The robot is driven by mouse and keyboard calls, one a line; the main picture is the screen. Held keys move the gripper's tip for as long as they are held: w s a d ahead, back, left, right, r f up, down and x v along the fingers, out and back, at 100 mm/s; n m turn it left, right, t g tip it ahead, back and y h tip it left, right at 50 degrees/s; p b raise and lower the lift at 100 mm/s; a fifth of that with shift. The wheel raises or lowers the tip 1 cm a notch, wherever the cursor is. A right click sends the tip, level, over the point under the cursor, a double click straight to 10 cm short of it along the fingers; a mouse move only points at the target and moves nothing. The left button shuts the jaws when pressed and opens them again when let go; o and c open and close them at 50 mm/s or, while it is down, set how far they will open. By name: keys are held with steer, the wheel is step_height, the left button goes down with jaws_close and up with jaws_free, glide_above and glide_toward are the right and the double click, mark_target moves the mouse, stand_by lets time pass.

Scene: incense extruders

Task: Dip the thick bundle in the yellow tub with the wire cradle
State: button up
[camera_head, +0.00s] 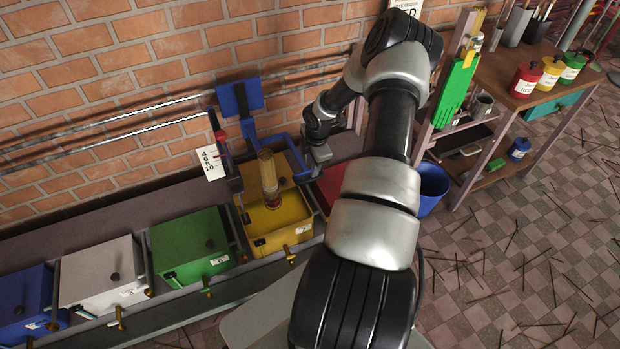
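The yellow tub (290,213) stands in the row of tubs along the brick wall, right of the green one. A thick tan bundle (267,172) stands nearly upright at the tub, its lower end darker and reddish. I cannot tell how deep that end sits. A wire cradle cannot be made out clearly. My gripper (312,165) is at the tub's back right, to the right of the bundle. Its fingers are small and partly hidden, so whether they are open, or touch anything, cannot be told.
A blue bracket (241,98) and a white card (211,162) stand behind the tub. Green (190,246), white (99,272) and blue (22,300) lidded tubs run left. A blue bucket (432,188) and a wooden bench (538,95) with bottles are right. Sticks litter the floor.

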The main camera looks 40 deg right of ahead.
mark_target(310, 179)
steer(key=f, duration=0.2)
steer(key=w+f, duration=0.1)
steer(key=f, duration=0.2)
steer(key=f+b, duration=0.1)
steer(key=f, duration=0.2)
steer(key=shift+w+d, duration=0.15)
steer(key=shift+w, duration=0.15)
steer(key=shift+c, duration=0.3)
jaws_close()
